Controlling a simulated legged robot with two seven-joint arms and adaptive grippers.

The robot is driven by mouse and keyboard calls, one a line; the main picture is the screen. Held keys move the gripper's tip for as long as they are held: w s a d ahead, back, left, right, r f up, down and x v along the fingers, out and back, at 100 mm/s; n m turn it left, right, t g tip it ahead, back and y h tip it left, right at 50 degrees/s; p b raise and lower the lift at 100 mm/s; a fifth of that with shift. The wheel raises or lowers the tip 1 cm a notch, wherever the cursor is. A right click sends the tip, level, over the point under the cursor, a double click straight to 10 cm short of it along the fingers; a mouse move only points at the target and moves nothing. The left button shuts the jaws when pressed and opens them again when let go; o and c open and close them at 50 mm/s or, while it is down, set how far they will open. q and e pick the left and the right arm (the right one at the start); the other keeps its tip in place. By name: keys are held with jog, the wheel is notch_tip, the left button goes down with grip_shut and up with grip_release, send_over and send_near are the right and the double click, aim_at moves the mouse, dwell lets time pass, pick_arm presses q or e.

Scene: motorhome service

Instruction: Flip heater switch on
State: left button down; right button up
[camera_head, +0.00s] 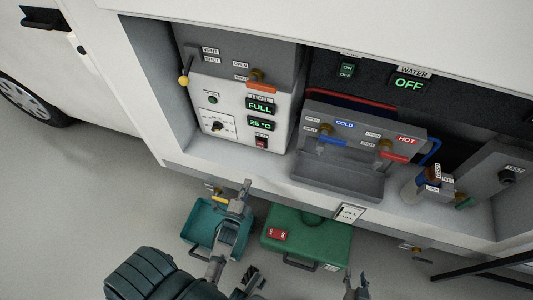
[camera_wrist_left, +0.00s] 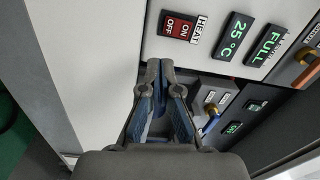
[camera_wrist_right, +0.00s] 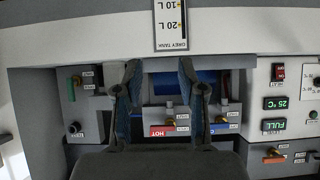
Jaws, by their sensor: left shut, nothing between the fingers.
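The red heater switch (camera_head: 261,142) sits at the lower right of the white control panel, under the green 25 °C display (camera_head: 261,123). The switch, marked ON and OFF, also shows with its HEAT label in the left wrist view (camera_wrist_left: 179,27); I cannot tell which side is pressed. In the right wrist view the switch (camera_wrist_right: 279,71) is at the right. My left gripper (camera_head: 245,186) is shut and empty, below and apart from the switch; its fingertips (camera_wrist_left: 160,68) show in the left wrist view. My right gripper (camera_wrist_right: 159,72) is open and empty, facing the sink area.
A yellow-tipped lever (camera_head: 184,80) and an orange-handled valve (camera_head: 260,86) are on the panel. A grey basin (camera_head: 340,180) with COLD and HOT taps stands to the right. A teal bin (camera_head: 203,228) and a green case (camera_head: 310,238) are on the floor below the compartment edge.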

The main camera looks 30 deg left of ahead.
pick_arm(q)
notch_tip(320, 180, up, 3)
jog(key=shift+f+m+t, duration=0.1)
jog(key=shift+m+t, duration=0.6)
jog(key=shift+m, duration=0.2)
pick_arm(e)
jog(key=r, duration=0.2)
jog(key=r+t, duration=0.1)
jog(key=shift+s+d+r, duration=0.1)
jog(key=shift+d+r, duration=0.05)
jog(key=shift+d, duration=0.1)
pick_arm(q)
jog(key=b, duration=0.2)
send_near(260, 144)
jog(key=x, duration=0.6)
jog(key=shift+w, duration=0.1)
jog(key=shift+w+a+r, duration=0.1)
jog(key=shift+w+r, duration=0.2)
jog(key=shift+w, duration=0.2)
pick_arm(e)
jog(key=shift+w+a+r+t+y, duration=0.25)
jog(key=shift+w+r+t, duration=0.25)
jog(key=shift+r+t, duration=0.25)
jog(key=shift+w+a+r+t+y, duration=0.15)
jog(key=shift+w+a+r+t, duration=0.15)
jog(key=shift+w+r+t, duration=0.45)
jog(key=shift+w+a+r+t+y, duration=0.25)
jog(key=shift+r+t, duration=0.25)
jog(key=shift+r, duration=0.4)
jog(key=shift+w, duration=0.1)
